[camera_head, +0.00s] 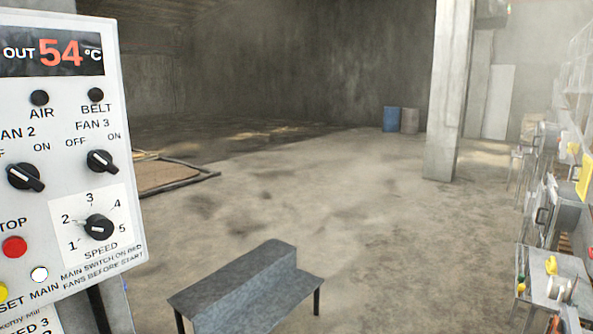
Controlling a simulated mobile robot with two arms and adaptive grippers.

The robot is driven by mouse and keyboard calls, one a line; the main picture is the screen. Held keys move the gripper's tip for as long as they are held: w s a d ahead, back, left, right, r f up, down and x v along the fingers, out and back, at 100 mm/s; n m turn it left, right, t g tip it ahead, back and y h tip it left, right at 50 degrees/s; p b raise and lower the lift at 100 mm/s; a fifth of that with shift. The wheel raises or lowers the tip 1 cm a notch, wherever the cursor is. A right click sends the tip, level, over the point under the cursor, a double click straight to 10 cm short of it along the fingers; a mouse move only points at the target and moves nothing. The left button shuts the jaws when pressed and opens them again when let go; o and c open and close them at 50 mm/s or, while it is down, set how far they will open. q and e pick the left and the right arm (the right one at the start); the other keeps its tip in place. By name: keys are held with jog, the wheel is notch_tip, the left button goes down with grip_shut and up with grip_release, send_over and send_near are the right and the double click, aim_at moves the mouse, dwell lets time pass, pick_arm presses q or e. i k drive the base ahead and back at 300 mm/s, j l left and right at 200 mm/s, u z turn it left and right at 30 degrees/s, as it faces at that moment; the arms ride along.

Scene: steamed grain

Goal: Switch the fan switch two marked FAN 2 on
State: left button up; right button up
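A white control panel (75,130) fills the left edge, cut off by the frame. The FAN 2 switch (25,177) is a black rotary knob under a partly cut-off FAN 2 label, with ON at its upper right and the end of OFF at the left edge. Its bar slants from upper left to lower right, not toward ON. The FAN 3 switch (102,161) beside it, between OFF and ON labels, slants the same way. Neither of my grippers is in view.
Below the switches are a SPEED dial (99,228), a red button (14,246) and a white button (39,274). The display (52,54) reads OUT 54 °C. A grey bench (245,290) stands near the front; a concrete pillar (447,90) is right. Floor between is open.

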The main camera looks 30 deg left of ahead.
aim_at(21, 175)
jog(key=u, duration=2.25)
